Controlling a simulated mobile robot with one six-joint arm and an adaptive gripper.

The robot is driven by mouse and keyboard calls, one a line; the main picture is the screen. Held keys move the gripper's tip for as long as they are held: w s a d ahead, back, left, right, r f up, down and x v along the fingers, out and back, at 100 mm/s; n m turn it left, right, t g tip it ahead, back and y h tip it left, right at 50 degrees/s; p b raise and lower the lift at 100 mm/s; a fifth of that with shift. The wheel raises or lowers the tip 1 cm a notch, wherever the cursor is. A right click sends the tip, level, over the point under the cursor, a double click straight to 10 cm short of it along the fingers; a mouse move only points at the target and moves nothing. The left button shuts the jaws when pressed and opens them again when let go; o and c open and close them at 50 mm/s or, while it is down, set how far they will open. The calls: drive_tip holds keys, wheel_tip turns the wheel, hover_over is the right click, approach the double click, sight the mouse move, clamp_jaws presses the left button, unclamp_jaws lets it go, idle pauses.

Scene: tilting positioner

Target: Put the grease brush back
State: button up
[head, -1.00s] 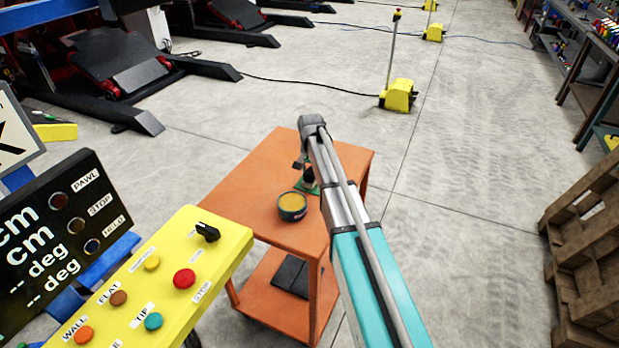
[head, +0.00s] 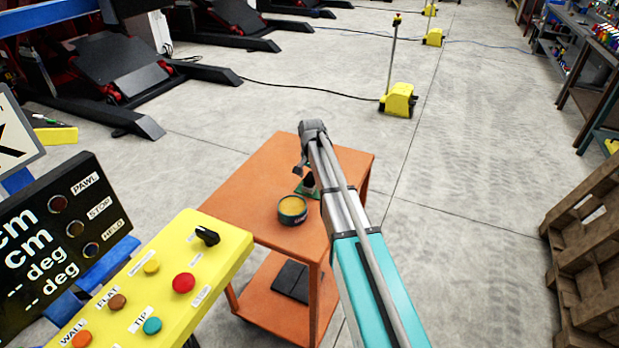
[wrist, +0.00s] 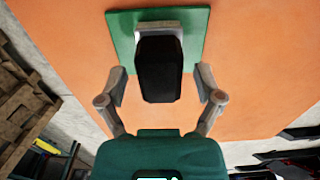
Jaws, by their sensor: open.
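A green square plate (wrist: 197,30) lies on the orange cart top and carries a small grey mount (wrist: 178,27). A black blocky piece (wrist: 160,70) rises from the mount in the wrist view; it may be the brush's handle, but no bristles show. My gripper (wrist: 161,78) is open, with one finger on each side of the black piece and visible gaps. In the head view my gripper (head: 302,169) hangs over the cart just above the dark piece (head: 308,181). A round tin of yellow grease (head: 292,207) stands nearer on the cart.
The orange cart (head: 262,192) has free top around the tin and plate; a dark flat item (head: 291,281) lies on its lower shelf. A yellow control panel (head: 170,280) stands close at left. Wooden pallets (head: 585,260) stand at right.

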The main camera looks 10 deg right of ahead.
sight(311, 176)
drive_tip(key=shift+r, duration=0.15)
wheel_tip(311, 176, up, 12)
drive_tip(key=p, duration=1.2)
idle(0.7)
drive_tip(key=s+n, duration=0.7)
drive_tip(key=s, duration=2.2)
drive_tip(key=shift+s+a, duration=0.15)
drive_tip(key=shift+a, duration=0.05)
